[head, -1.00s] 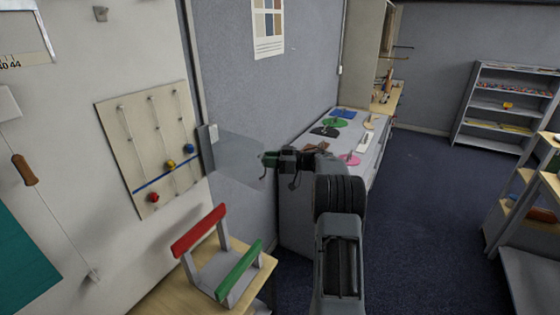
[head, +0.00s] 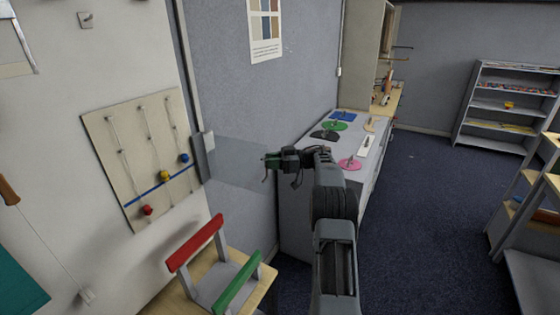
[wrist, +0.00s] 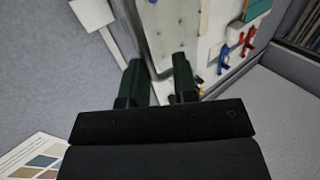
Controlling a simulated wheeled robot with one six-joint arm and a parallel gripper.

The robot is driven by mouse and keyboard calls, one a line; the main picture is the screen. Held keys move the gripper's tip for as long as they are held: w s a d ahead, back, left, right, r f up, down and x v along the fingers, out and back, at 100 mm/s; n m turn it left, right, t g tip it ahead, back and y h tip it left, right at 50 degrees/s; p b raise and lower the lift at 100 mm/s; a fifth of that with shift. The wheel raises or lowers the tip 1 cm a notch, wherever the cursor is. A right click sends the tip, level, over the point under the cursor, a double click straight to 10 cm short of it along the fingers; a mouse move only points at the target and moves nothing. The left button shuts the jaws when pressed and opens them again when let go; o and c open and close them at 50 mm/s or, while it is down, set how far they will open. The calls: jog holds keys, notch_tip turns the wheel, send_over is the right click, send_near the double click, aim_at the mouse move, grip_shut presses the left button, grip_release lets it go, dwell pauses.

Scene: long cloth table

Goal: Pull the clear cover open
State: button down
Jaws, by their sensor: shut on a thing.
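The clear cover (head: 238,160) is a see-through panel standing out from a narrow light grey box (head: 203,156) on the wall corner in the head view. Its left side meets the box and its right edge reaches my gripper (head: 270,161). My gripper is shut on that outer edge. In the wrist view my gripper (wrist: 157,76) shows two dark green fingers with a narrow gap between them. The cover is hard to make out there because it is transparent. What lies behind the cover on the box is not clear.
A board with coloured beads (head: 140,150) hangs on the left wall. A grey cabinet (head: 310,205) with coloured discs is behind my arm. Floor at right (head: 420,230) is clear.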

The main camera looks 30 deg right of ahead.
jog(key=c, duration=1.4)
grip_release()
jog(key=shift+w+a+r, duration=0.2)
jog(key=shift+a+r, duration=0.1)
jog(key=shift+a, duration=0.15)
jog(key=shift+o, duration=0.9)
jog(key=shift+a, duration=0.2)
jog(key=shift+d, duration=0.2)
jog(key=shift+s+d+f+b, duration=0.15)
jog(key=shift+s+d+b, duration=0.2)
jog(key=shift+d+b, duration=0.1)
jog(key=v, duration=0.7)
jog(key=shift+a+f+b, duration=0.1)
jog(key=shift+b, duration=0.2)
